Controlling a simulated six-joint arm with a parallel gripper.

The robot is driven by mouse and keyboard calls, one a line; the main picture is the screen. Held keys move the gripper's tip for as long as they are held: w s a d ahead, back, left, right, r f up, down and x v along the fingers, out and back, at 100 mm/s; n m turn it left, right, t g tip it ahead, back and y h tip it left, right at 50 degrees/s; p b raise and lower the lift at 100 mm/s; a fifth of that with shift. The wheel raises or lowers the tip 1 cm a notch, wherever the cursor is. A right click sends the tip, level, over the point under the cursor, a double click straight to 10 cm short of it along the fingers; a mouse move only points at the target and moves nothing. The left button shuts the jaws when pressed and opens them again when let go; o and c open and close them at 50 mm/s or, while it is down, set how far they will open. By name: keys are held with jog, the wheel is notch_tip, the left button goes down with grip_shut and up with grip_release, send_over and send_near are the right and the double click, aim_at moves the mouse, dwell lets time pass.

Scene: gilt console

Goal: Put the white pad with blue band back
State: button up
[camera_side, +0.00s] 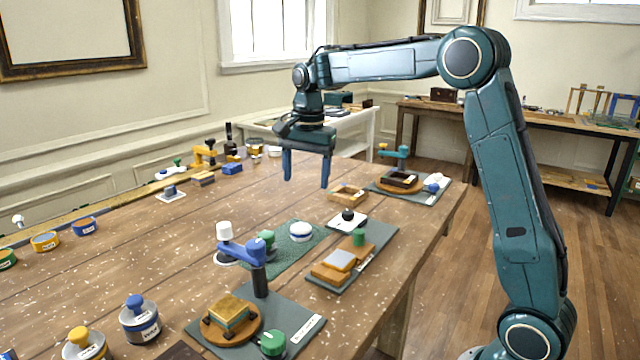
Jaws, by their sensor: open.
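The white pad with a blue band (301,231) is a small round piece. It rests on the dark green mat (283,262) in the middle of the table, beside a green-knobbed piece (267,240). My gripper (307,184) hangs above the table with its two blue fingers pointing down. It is open, with nothing between the fingers. In the picture it is above the pad and apart from it. Which spot the pad belongs to cannot be told from this view.
A grey board (355,262) with wooden blocks and a white square with a black knob (347,219) are to the right. A wooden tray (348,194) lies behind. Bare tabletop (130,240) is at left.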

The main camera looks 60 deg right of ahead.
jog(key=s+a+r+n+t, duration=0.15)
jog(key=s+a+n, duration=0.25)
jog(key=s, duration=0.4)
jog(key=s+a+r+n+t, duration=0.1)
jog(key=s+a+r+n, duration=0.25)
jog(key=s, duration=0.35)
jog(key=s+a+f+n+t, duration=0.1)
jog(key=s+f+n, duration=0.1)
jog(key=s+n, duration=0.2)
jog(key=s+a+f+n+t, duration=0.1)
jog(key=s+f+n, duration=0.2)
jog(key=s, duration=0.7)
jog(key=shift+s+a+f+n, duration=0.15)
jog(key=shift+a+f+n, duration=0.05)
jog(key=shift+a+n, duration=0.2)
